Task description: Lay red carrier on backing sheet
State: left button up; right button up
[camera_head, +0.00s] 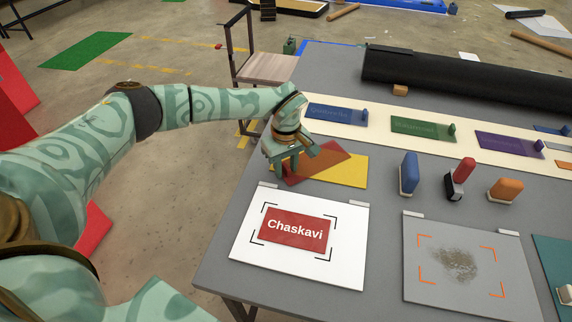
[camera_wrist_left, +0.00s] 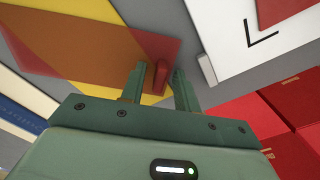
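The red carrier is a see-through reddish sheet (camera_head: 322,160) lying partly over a yellow sheet (camera_head: 352,172) on the grey table. Its upright red grip tab (camera_wrist_left: 161,80) shows in the left wrist view. My left gripper (camera_head: 286,174) is at the carrier's near left end, fingers pointing down. In the wrist view its fingers (camera_wrist_left: 160,74) stand apart, one on each side of the tab, with a gap visible. The white backing sheet (camera_head: 345,269) lies nearer, with black corner marks and a red "Chaskavi" panel (camera_head: 294,229). My right gripper is out of view.
A grey board (camera_head: 420,292) with orange corner marks and a dark smudge lies right of the white sheet. Blue (camera_head: 409,173), red (camera_head: 460,176) and orange (camera_head: 505,189) handled blocks stand behind it. A cream strip (camera_head: 378,126) holds coloured plates; a black roll (camera_head: 450,75) lies at the back.

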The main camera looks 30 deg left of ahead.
pick_arm(q)
notch_tip(320, 180, up, 12)
jog(key=p, duration=0.2)
jog(key=shift+r, duration=0.15)
dwell(0.5)
